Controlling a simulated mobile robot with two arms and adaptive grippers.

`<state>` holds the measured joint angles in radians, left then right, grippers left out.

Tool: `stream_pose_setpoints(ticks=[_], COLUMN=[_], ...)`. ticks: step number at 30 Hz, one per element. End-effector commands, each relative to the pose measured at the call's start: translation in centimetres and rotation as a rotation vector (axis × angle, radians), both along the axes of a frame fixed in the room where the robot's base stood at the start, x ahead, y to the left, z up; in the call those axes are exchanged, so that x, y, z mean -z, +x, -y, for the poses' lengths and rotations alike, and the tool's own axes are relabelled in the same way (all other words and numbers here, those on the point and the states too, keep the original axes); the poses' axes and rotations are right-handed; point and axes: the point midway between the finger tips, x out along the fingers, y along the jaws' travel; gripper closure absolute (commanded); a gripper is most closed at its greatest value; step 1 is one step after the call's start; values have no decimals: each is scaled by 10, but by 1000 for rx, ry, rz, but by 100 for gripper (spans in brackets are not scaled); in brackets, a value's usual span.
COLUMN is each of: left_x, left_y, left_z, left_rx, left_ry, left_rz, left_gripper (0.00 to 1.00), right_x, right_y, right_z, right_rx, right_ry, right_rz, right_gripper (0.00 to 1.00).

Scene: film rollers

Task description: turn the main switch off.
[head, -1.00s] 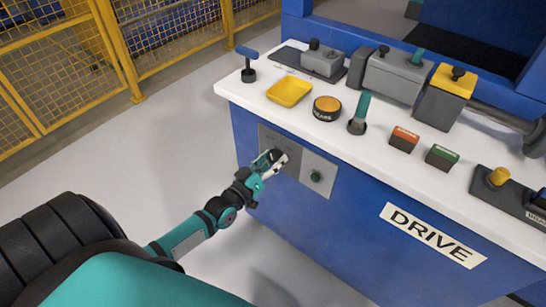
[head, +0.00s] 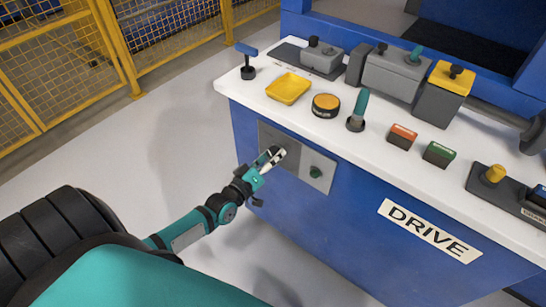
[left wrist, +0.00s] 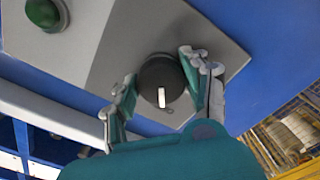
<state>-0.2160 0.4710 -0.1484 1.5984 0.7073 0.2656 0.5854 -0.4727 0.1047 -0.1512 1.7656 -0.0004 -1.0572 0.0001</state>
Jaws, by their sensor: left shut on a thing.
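The main switch is a round black knob with a white pointer mark (left wrist: 160,84), on a grey plate (left wrist: 150,30) in the left wrist view. The mark points roughly down in that picture. My left gripper (left wrist: 158,68) has one finger on each side of the knob and is shut on it. In the head view my left gripper (head: 272,156) is at the left part of the same plate (head: 318,182) on the blue cabinet's front; its fingers mostly hide the knob there. My right gripper is not in view.
A green button (head: 316,172) sits right of the switch and shows in the left wrist view (left wrist: 45,12). Above is the white console top (head: 335,130) with a yellow tray (head: 289,89), an orange button (head: 326,105) and a teal-handled lever (head: 361,104). A yellow fence (head: 118,50) stands at left.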

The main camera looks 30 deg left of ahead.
Motion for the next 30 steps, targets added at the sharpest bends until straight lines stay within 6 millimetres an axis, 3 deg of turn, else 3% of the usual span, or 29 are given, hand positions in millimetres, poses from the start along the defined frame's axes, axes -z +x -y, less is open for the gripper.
stream_pose_setpoints(ticks=[2, 3, 8, 20, 30], left_x=[0, 0, 0, 1, 2], left_y=[0, 0, 0, -10, -78], left_z=[0, 0, 0, -1, -6], left_rx=[-1, -1, -1, 0, 0], left_ry=[-3, -3, -2, 0, 0], left_rz=[0, 0, 1, -3, -6], left_gripper=[84, 50, 29, 28, 28], right_x=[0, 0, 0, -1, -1], right_y=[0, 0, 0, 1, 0], right_z=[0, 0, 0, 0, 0], right_rx=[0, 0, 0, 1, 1], right_ry=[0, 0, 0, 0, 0], right_rz=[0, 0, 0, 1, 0], right_gripper=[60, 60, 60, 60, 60])
